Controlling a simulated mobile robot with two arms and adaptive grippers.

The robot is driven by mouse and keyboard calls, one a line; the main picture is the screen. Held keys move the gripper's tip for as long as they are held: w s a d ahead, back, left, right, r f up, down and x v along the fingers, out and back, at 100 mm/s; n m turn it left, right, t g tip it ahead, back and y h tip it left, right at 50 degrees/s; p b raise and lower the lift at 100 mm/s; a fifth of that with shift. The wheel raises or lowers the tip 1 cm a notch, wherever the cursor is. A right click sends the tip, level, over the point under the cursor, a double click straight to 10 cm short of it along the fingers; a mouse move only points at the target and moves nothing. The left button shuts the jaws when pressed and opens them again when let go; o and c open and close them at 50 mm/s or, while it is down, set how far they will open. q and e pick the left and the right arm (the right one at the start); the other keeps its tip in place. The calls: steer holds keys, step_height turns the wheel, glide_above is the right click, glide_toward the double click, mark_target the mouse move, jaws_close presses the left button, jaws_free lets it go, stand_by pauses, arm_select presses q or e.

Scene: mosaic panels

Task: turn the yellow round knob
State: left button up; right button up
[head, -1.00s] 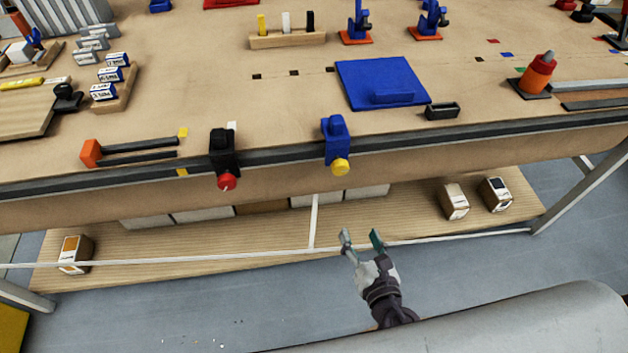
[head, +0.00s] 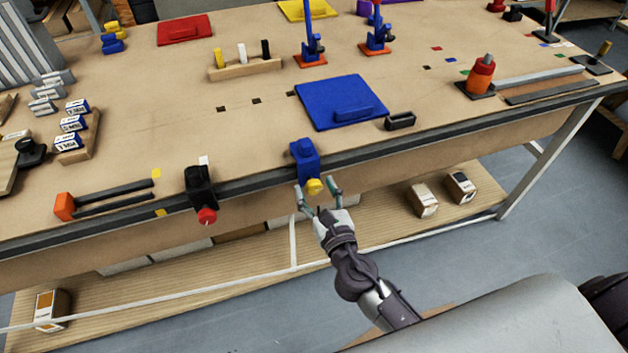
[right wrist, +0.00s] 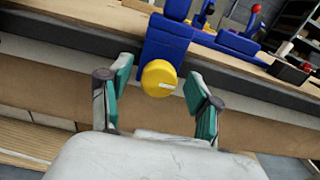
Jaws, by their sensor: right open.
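The yellow round knob (head: 314,187) sits on the front of a blue clamp-like block (head: 305,161) at the table's front edge. In the right wrist view the knob (right wrist: 159,78) shows a pale mark on its face, and the blue block (right wrist: 166,42) is behind it. My right gripper (head: 317,186) is open, with its two teal fingers on either side of the knob. In the right wrist view the fingers (right wrist: 160,95) stand apart from the knob, with a gap on each side. My left gripper is not in view.
A black block with a red knob (head: 207,216) is on the same table edge to the left. A blue panel (head: 342,102) and a small black holder (head: 400,121) lie on the table behind. A shelf (head: 375,221) with boxes is below.

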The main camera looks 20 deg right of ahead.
steer(key=shift+w, duration=0.75)
steer(key=c, duration=1.1)
steer(key=shift+c, duration=0.2)
